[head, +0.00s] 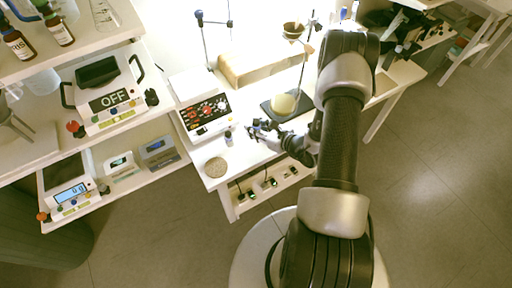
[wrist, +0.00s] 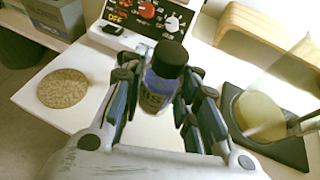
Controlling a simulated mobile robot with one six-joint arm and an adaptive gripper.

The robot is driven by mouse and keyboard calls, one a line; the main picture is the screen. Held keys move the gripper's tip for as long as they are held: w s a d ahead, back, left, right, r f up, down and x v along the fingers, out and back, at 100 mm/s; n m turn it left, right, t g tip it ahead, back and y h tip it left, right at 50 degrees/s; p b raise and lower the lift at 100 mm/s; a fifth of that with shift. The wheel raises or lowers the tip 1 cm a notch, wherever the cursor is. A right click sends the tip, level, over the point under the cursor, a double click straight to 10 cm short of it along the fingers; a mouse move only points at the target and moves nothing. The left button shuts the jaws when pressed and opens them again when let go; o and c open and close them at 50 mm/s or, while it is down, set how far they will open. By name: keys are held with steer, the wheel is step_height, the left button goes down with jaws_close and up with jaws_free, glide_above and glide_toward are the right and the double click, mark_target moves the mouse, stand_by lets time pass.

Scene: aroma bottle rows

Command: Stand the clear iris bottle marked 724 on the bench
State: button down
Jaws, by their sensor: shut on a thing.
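My gripper (wrist: 158,95) is shut on a small bottle with a black cap (wrist: 172,54) and a dark blue-grey body (wrist: 156,88). The bottle is close to upright between the fingers, with its cap toward the control panel. The marks on its label are too small to read, and its base is hidden. I cannot tell whether the bottle touches the bench.
A round cork mat (head: 215,167) lies left of my gripper. A stand with a dark base (head: 288,106) and pale round vessel (head: 283,103) is at right. Bare bench lies around the mat.

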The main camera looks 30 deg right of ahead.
mark_target(256, 150)
step_height(256, 150, down, 11)
steer(key=b, duration=0.2)
steer(key=shift+b, duration=0.35)
steer(key=shift+f, duration=0.2)
steer(key=c, duration=1.2)
jaws_free()
